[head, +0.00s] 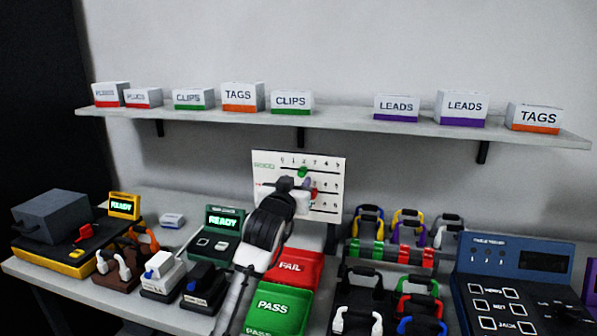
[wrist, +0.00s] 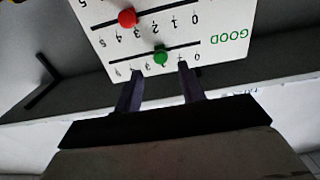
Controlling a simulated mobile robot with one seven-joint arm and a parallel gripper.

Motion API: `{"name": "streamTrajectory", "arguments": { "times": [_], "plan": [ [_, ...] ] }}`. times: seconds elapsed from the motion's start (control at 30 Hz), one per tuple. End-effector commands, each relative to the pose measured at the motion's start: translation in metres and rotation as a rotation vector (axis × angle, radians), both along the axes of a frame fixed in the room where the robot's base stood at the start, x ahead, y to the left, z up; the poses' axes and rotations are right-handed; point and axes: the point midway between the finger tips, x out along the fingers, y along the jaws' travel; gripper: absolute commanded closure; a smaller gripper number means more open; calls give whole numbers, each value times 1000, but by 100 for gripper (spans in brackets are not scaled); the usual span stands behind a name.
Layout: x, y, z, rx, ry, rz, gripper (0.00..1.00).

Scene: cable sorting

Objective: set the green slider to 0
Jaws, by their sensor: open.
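A white slider board (head: 333,168) stands upright at the back of the bench. Its green slider (head: 304,171) sits on the top row, labelled GOOD, at about the 2 mark. The wrist view shows the board upside down, with the green slider (wrist: 161,56) to the left of the 0 mark. My gripper (wrist: 160,69) is open. Its two fingertips lie on either side of the green slider in the picture; contact cannot be told. In the head view my gripper (head: 292,184) covers part of the board.
A red slider (wrist: 127,17) sits on the neighbouring row of the board. The green PASS tray (head: 277,308) and red FAIL tray (head: 296,267) lie below my arm. A shelf (head: 345,122) with labelled boxes runs above.

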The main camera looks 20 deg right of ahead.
Motion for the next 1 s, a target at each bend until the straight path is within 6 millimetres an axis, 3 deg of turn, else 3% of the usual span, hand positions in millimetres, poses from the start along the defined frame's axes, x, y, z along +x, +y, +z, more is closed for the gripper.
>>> {"name": "streamTrajectory", "arguments": {
  "times": [0.1,0.3,0.67,0.9,1.0],
  "plan": [
    [17,-11,2,1,0,1,60],
    [32,-21,1,0,-1,1,60],
    [35,-23,0,0,-1,2,60],
    [35,-23,0,0,-2,1,91],
    [35,-23,0,-1,-1,1,100]
  ]
}}
